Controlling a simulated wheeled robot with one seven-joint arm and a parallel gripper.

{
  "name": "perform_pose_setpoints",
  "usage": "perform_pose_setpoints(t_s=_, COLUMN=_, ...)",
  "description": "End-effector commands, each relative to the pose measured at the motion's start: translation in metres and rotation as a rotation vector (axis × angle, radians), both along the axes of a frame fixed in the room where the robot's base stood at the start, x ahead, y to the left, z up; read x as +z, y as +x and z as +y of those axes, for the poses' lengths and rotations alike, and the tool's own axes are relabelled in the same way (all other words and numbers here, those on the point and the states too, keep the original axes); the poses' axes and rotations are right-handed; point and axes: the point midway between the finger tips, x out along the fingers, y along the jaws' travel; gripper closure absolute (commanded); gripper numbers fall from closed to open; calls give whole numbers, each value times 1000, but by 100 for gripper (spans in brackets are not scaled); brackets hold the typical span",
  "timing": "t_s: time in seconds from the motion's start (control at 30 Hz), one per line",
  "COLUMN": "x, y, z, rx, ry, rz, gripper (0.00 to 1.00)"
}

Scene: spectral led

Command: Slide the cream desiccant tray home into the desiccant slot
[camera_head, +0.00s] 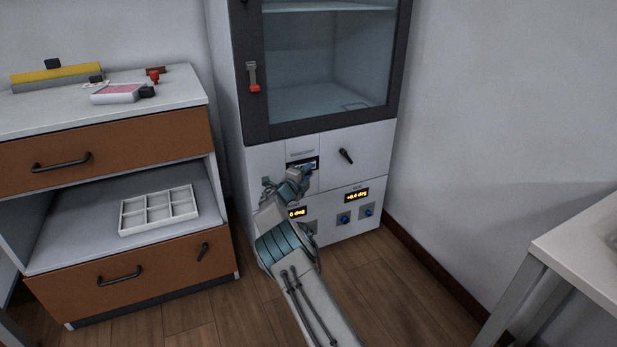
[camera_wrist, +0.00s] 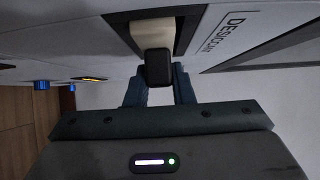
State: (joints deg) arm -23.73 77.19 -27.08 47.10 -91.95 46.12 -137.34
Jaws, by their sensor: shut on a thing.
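The cream desiccant tray (camera_wrist: 151,37) shows in the wrist view, partly inside the dark desiccant slot (camera_wrist: 185,22) beside the "DESICCANT" label. A black handle block (camera_wrist: 158,68) is on its near end. My gripper (camera_wrist: 158,90) is shut on that handle block, right in front of the slot. How deep the tray sits is hard to tell. In the head view my gripper (camera_head: 305,172) is at the slot in the cabinet's lower front panel and hides most of the tray.
The cabinet (camera_head: 275,155) has a glass door with a red-tipped latch (camera_head: 253,78) above, a black knob (camera_head: 346,156) right of the slot, and lit displays (camera_head: 357,195) with blue knobs below. A drawer unit (camera_head: 110,160) stands left, a pale table (camera_head: 585,245) right.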

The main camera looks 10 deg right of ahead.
Motion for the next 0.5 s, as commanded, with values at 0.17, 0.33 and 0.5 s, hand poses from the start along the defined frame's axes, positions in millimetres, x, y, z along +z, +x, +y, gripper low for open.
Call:
perform_pose_setpoints(t_s=0.17, x=0, y=2, z=0, rx=-1, ry=1, rz=-1, gripper=100)
perform_pose_setpoints(t_s=0.33, x=0, y=2, z=0, rx=-1, ry=1, rz=-1, gripper=100)
perform_pose_setpoints(t_s=0.5, x=0, y=2, z=0, rx=-1, ry=1, rz=-1, gripper=53)
